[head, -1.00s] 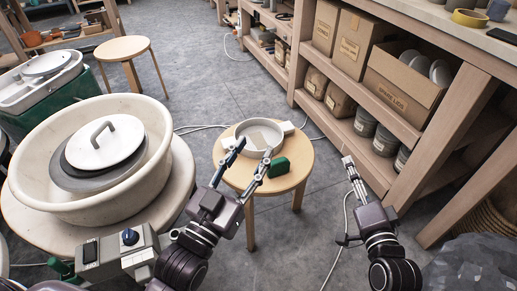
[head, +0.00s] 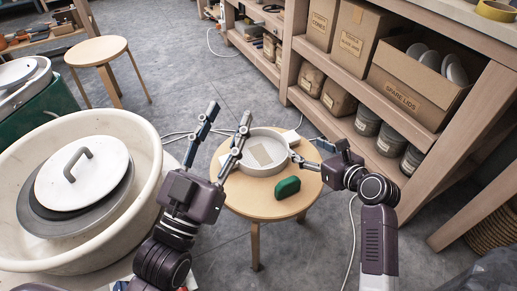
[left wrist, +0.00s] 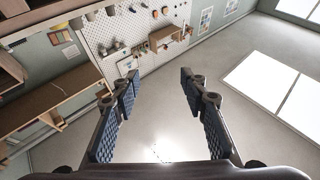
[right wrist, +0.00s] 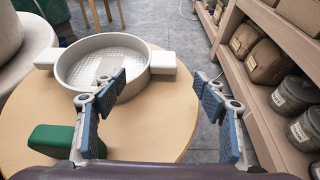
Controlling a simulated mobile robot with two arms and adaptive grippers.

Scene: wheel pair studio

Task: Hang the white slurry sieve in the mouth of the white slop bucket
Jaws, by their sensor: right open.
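The white slurry sieve (head: 262,170) lies on a round wooden stool (head: 240,205). It is a shallow round pan with a mesh floor, a beige patch and blocky lugs on its rim; the right wrist view shows it too (right wrist: 75,70). My right gripper (head: 306,150) is open at the sieve's right side. In the right wrist view its fingers (right wrist: 160,85) straddle the line to the right lug (right wrist: 162,62), with nothing held. My left gripper (head: 229,113) is open and empty, raised left of the sieve; its wrist view (left wrist: 158,85) faces wall and floor. I cannot make out the slop bucket.
A green object (head: 287,187) lies on the stool in front of the sieve. A pottery wheel with a cream basin (head: 110,125) fills the left. Shelves with boxes and tubs (head: 366,122) stand right. Another stool (head: 95,51) is behind.

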